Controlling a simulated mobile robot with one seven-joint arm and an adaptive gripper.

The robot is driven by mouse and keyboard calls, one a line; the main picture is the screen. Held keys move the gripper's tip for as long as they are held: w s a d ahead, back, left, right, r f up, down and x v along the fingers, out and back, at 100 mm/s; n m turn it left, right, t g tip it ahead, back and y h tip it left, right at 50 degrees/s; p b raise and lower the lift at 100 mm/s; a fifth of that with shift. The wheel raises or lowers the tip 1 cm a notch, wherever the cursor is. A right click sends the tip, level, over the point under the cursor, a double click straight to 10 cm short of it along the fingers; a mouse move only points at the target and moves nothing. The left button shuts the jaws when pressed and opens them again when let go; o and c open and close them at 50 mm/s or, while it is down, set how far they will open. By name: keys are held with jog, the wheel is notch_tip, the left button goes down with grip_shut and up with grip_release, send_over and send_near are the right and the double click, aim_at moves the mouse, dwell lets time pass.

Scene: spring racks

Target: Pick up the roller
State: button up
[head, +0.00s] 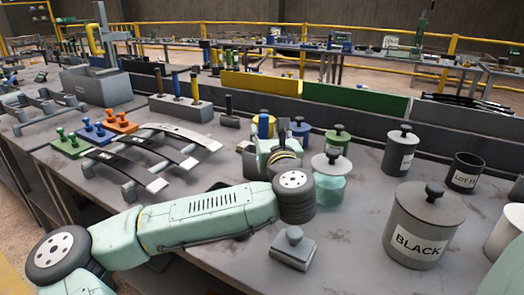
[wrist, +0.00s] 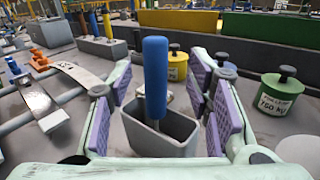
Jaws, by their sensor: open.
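A tool with a thick blue handle (wrist: 156,78), which looks like the roller, stands upright in a grey open-topped box (wrist: 180,146). Its lower end is hidden inside the box. In the wrist view my gripper (wrist: 163,115) is open, with purple-padded fingers on the left and right of the handle and box. Both pads look apart from the handle, and nothing is held.
A yellow lidded pot (wrist: 177,64) and a green lidded pot (wrist: 278,93) stand beyond and right. A rack of curved metal springs (head: 160,155) lies left. The large BLACK canister (head: 420,225) and a grey lidded block (head: 292,248) stand nearer, with bare table between them.

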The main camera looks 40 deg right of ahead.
aim_at(264, 126)
jog(key=x, duration=0.1)
jog(key=p+x, duration=0.1)
jog(key=x, duration=0.2)
jog(key=shift+w+a+p, duration=0.1)
jog(key=shift+a+p, duration=0.15)
jog(key=shift+p, duration=0.1)
jog(key=shift+w+d, duration=0.25)
jog(key=shift+w, duration=0.2)
jog(key=shift+c, duration=0.3)
grip_shut()
